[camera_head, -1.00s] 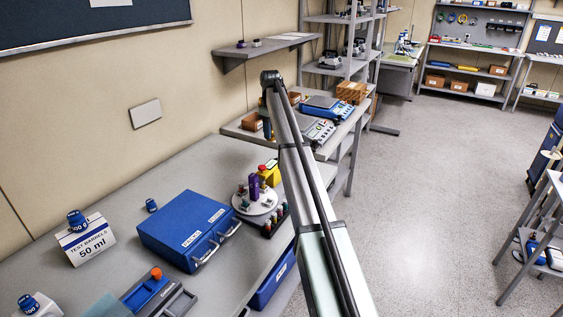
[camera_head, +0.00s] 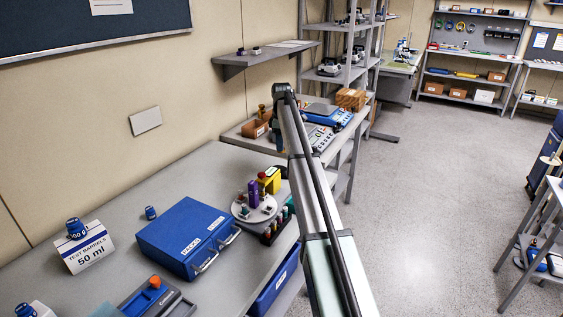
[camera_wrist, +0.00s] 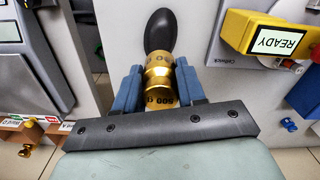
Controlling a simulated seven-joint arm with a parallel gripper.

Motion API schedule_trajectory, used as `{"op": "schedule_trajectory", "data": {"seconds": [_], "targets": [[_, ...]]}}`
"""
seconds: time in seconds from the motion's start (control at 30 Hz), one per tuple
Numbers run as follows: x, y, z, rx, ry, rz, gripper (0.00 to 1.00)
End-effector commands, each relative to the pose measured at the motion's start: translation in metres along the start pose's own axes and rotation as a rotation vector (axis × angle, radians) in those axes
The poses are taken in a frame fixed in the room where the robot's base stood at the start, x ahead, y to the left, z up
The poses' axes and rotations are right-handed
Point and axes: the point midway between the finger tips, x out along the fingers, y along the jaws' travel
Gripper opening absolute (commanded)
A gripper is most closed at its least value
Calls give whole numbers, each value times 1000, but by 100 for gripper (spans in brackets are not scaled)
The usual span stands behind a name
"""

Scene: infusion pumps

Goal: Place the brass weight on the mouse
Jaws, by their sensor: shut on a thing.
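My gripper (camera_wrist: 159,88) shows in the wrist view, its two blue fingers shut on a brass weight (camera_wrist: 160,84). The weight is a ridged gold cylinder with black "500" markings. The black mouse (camera_wrist: 160,32) is an oval just beyond the weight in the wrist view, partly behind its top. I cannot tell whether weight and mouse touch. In the head view the arm tip reaches over the far bench, and the held weight and the mouse are hidden there.
A yellow block labelled READY (camera_wrist: 268,38) stands right of the gripper. A blue case (camera_head: 187,236) and a round turntable (camera_head: 243,212) stand on the near bench.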

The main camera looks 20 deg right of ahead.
Motion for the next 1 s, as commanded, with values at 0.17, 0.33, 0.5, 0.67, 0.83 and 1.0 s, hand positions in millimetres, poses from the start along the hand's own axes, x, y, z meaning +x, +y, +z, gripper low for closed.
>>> {"op": "schedule_trajectory", "data": {"seconds": [0.17,0.33,0.5,0.67,0.83,1.0], "targets": [[29,-1,0,1,0,0,0],[40,0,0,1,1,2,0],[56,0,0,2,0,0,0],[73,0,0,2,1,1,0],[75,0,0,2,1,2,0],[76,0,0,2,1,2,0]]}}
